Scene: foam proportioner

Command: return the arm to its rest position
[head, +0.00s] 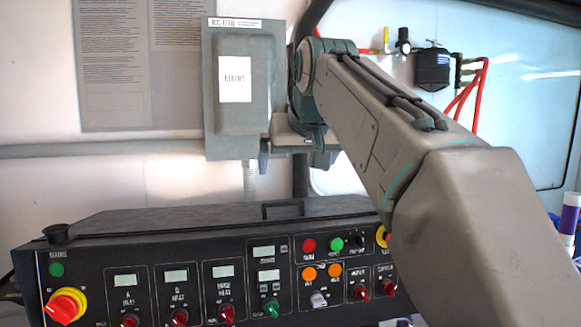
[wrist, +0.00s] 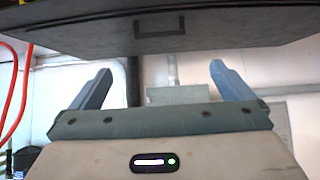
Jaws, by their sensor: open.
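My arm (head: 390,120) reaches in from the lower right of the head view, its far end in front of the wall above the console. My gripper (head: 294,160) points down there, beside the lower right of the grey mains box (head: 238,125). In the wrist view my gripper (wrist: 161,70) shows two blue-grey fingers set wide apart with nothing between them. The gripper is open and empty. It looks clear of the console top, though the exact gap to the wall box cannot be told.
The black control console (head: 200,218), with knobs, displays and buttons, spans the bottom; its dark surface (wrist: 230,30) fills the top of the wrist view. A conduit (head: 100,149) runs along the wall. A black regulator (head: 432,68) with red hoses and a white-purple bottle (head: 570,215) are at right.

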